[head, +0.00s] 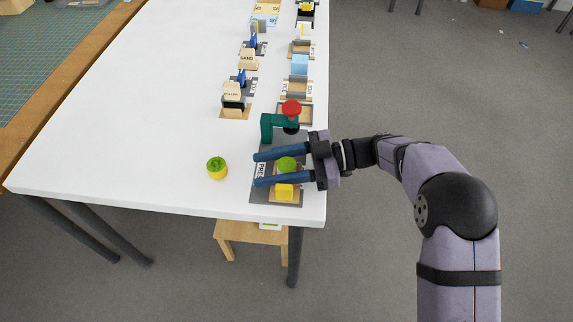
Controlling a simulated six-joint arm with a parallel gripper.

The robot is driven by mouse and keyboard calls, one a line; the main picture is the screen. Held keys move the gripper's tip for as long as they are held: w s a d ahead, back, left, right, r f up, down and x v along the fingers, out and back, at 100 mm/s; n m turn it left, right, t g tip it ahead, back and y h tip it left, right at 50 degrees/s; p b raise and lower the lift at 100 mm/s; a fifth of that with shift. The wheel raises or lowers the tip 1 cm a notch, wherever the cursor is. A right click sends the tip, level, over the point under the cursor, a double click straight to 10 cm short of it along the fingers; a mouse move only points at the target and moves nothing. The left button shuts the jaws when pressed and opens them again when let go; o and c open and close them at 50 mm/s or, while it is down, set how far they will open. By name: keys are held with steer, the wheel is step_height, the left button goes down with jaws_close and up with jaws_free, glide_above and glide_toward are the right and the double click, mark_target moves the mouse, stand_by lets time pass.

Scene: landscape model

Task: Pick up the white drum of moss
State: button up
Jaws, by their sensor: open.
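My gripper (256,170) reaches in from the right over the near end of the table, its two long blue fingers open and pointing left. A green moss-topped piece (286,163) shows between the fingers, over a dark mat marked "PRE…" (262,196). The colour of its body is hard to tell, and I cannot tell whether the fingers touch it. A yellow drum with a green moss top (217,168) stands on the bare table left of the fingertips. I cannot clearly make out a white drum.
A yellow block (284,191) sits just in front of the nearer finger. A green press-like stand with a red knob (291,107) rises behind the gripper. Several labelled blocks, one marked SAND (248,59), line the table's right side. The white table's left half (130,110) is clear.

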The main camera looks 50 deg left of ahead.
steer(key=shift+c, duration=0.6)
steer(key=c, duration=0.8)
step_height(320, 180, up, 10)
steer(key=shift+b, duration=0.35)
steer(key=shift+w, duration=0.1)
